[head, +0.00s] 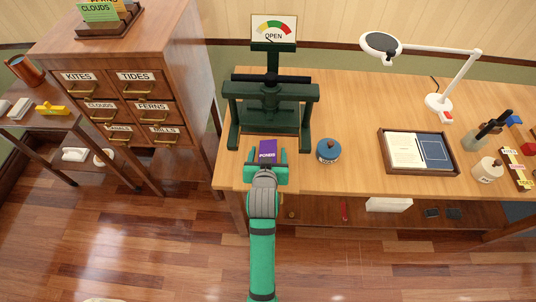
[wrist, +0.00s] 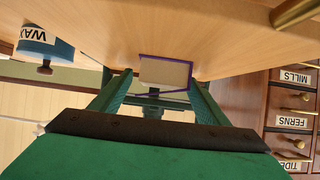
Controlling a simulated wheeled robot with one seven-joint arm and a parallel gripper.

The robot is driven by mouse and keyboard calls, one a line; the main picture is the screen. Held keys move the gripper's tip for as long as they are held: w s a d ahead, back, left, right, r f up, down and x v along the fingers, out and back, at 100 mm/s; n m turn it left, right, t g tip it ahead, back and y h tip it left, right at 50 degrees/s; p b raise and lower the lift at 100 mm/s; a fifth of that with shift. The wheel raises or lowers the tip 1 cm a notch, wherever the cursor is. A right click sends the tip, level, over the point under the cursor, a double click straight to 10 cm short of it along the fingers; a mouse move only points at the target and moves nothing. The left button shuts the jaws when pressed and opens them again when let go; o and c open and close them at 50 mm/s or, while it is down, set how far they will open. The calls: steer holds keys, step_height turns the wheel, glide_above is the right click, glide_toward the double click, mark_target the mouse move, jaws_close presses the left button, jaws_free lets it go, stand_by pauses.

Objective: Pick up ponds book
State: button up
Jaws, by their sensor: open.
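The ponds book (head: 267,149) is small and purple with its name in white on it. It lies on the wooden table just in front of the green press. My gripper (head: 267,168) is open, with one finger on either side of the book's near end in the head view. In the wrist view the book (wrist: 165,73) shows its pale page edges and purple cover rim, between and around the tips of my gripper (wrist: 160,84). I cannot tell whether either finger touches it. The gripper hides part of the table in front of the book.
The green press (head: 270,100) stands right behind the book, under an "OPEN" dial sign (head: 273,30). A blue wax tin (head: 328,150) is close on the right, also in the wrist view (wrist: 42,45). A framed tray (head: 418,152) lies further right. A drawer cabinet (head: 130,60) stands left.

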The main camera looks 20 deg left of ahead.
steer(key=shift+w+f, duration=0.1)
steer(key=shift+w, duration=0.05)
steer(key=c, duration=1.2)
